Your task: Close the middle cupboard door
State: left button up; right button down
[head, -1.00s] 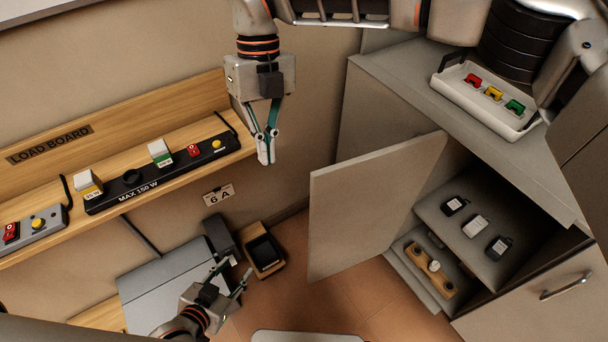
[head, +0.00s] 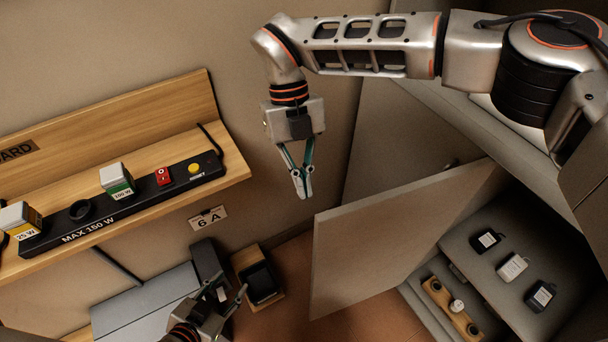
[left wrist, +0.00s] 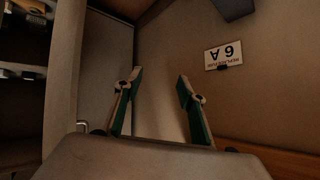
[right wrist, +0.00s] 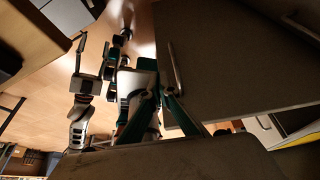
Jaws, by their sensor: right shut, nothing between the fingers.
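The middle cupboard door (head: 390,240) stands wide open in the head view. Its free edge points left, and its hinge side is at the cupboard (head: 470,258) on the right. My right gripper (head: 302,194) is shut and empty. In the head view it hangs just above and left of the door's upper free corner; I cannot tell whether it touches. My left gripper (head: 234,284) is open and empty, low in the head view, left of the door. Its parted fingers also show in the left wrist view (left wrist: 160,76). In the right wrist view a large flat panel (right wrist: 235,60) lies beyond the fingers.
The open cupboard holds labelled dark and white items on a shelf (head: 474,262) and a wooden block (head: 450,308) below. A wooden wall shelf (head: 225,165) carries a power strip (head: 130,205) at the left.

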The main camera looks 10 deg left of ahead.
jog(key=s+d+f, duration=0.2)
jog(key=s+f, duration=0.3)
jog(key=shift+s+d+f+p, duration=0.2)
jog(key=shift+d+f+p, duration=0.1)
jog(key=shift+d+p, duration=0.1)
jog(key=shift+s, duration=0.1)
